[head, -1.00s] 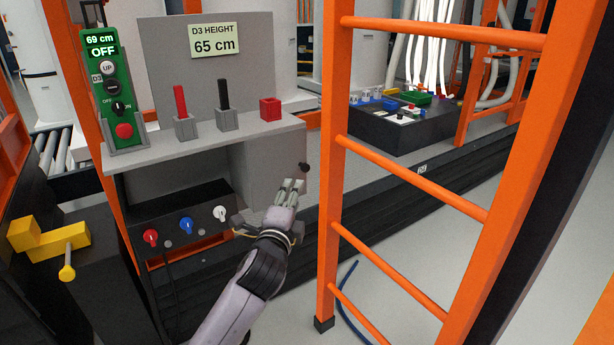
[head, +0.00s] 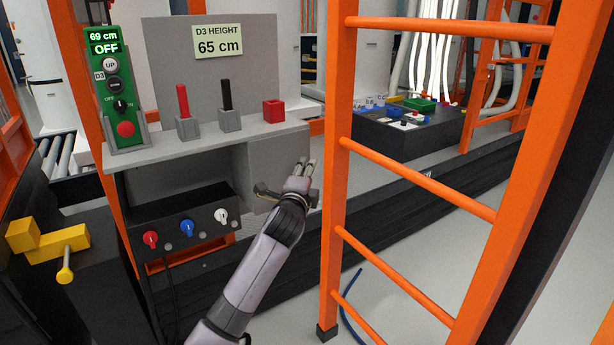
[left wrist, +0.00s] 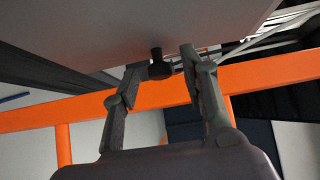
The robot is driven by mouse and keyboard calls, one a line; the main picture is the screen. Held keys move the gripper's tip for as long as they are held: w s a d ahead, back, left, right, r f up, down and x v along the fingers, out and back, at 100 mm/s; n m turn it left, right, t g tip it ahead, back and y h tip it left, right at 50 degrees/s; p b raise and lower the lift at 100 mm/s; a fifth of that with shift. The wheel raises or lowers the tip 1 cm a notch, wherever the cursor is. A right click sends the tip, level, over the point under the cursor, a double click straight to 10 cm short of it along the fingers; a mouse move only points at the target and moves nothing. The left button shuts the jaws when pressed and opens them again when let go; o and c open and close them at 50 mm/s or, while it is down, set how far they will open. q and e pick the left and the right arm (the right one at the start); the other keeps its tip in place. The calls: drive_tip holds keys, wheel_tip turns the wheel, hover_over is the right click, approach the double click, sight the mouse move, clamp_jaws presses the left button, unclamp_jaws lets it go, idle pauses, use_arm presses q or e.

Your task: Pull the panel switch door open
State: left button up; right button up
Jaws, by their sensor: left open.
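The grey panel switch door (head: 272,160) is under the right end of the grey shelf, and I see no clear gap at its edge. My left gripper (head: 303,168) is in front of its right part, with its fingers pointing up and away. In the left wrist view the door (left wrist: 130,22) is a broad grey surface across the top. A small black knob (left wrist: 159,67) stands out from it. The open left gripper (left wrist: 161,61) has one finger on each side of the knob; I cannot tell whether they touch it. In the head view the gripper hides the knob. My right gripper is not in view.
An orange ladder (head: 337,200) stands close to the right of my left arm. On the shelf (head: 165,148) are a red lever, a black lever and a red block. A green control box (head: 118,92) stands at the left. Colored knobs (head: 186,227) are on the lower panel.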

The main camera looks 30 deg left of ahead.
use_arm(q)
clamp_jaws()
idle(0.4)
idle(0.4)
